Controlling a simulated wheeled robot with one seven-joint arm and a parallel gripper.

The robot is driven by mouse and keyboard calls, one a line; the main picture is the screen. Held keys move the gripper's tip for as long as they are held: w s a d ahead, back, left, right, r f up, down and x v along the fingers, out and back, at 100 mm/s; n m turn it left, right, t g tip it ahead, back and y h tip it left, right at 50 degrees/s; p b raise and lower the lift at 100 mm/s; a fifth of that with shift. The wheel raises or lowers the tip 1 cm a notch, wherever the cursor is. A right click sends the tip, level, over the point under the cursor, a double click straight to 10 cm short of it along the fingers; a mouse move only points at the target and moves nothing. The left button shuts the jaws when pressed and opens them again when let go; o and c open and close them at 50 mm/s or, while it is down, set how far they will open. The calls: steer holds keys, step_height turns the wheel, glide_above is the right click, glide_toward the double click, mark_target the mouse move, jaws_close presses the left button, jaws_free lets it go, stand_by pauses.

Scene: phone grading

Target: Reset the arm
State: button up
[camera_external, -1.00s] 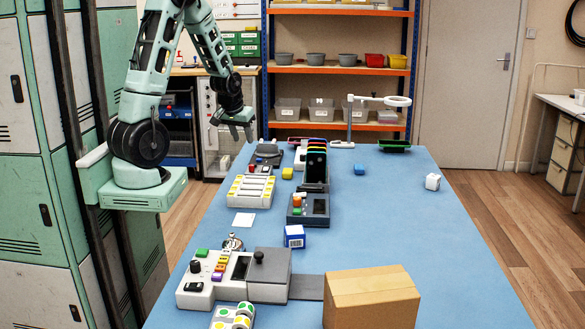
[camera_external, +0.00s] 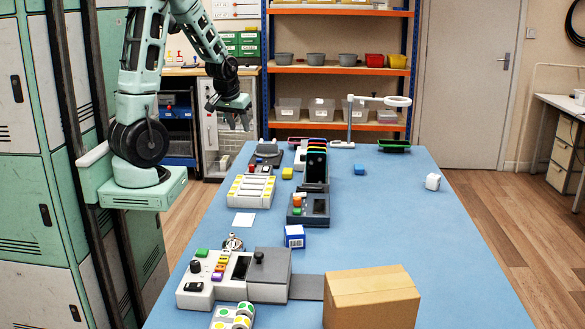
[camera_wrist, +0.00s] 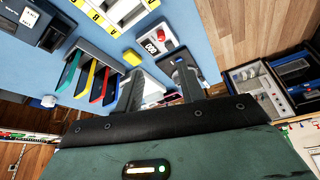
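My gripper (camera_external: 239,122) hangs in the air at the far left end of the blue table, fingers pointing down. It stands above and behind the grey devices there. In the wrist view my gripper's two fingers (camera_wrist: 160,88) are apart with nothing held between them. The blue table (camera_external: 400,230) shows below them, with a rack of coloured phones (camera_wrist: 90,78) to the left and a small device with a red button (camera_wrist: 155,43) above. The finger tips partly cover other devices behind them.
A cardboard box (camera_external: 371,300) and a control box (camera_external: 225,278) stand at the near end. The table's right side is mostly clear. Shelves (camera_external: 340,70) stand behind.

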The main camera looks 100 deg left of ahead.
steer(key=d+m+g+h, duration=0.1)
steer(key=d+m+h, duration=0.2)
steer(key=d, duration=1.4)
steer(key=m, duration=0.3)
steer(key=shift+s+d+g+h, duration=0.2)
steer(key=shift+d+g+h, duration=0.1)
steer(key=shift+d, duration=0.1)
steer(key=shift+o, duration=0.3)
stand_by(0.8)
